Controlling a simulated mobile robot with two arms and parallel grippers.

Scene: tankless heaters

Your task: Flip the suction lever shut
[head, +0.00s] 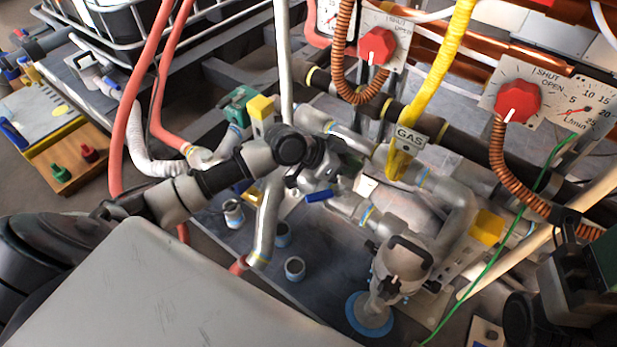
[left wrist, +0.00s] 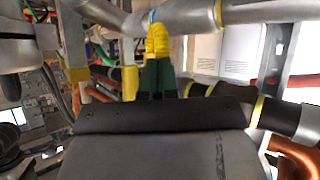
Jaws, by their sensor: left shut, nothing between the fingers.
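No label in view reads suction, so I cannot tell for sure which lever is meant. A small blue lever handle (head: 328,195) sits among the grey pipes at the middle of the head view. My left gripper (head: 312,182) is shut and empty close beside it; whether they touch cannot be told. In the left wrist view, dark parts meet a yellow piece (left wrist: 158,40) below a grey pipe (left wrist: 185,17).
Red dial knobs (head: 377,46) (head: 518,101) and a yellow hose (head: 445,70) marked GAS stand behind. A grey pump-like part with a black handle (head: 405,255) is at front right. Red hoses (head: 135,110) run at left. Pipes crowd the gripper; the grey base plate has some bare room.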

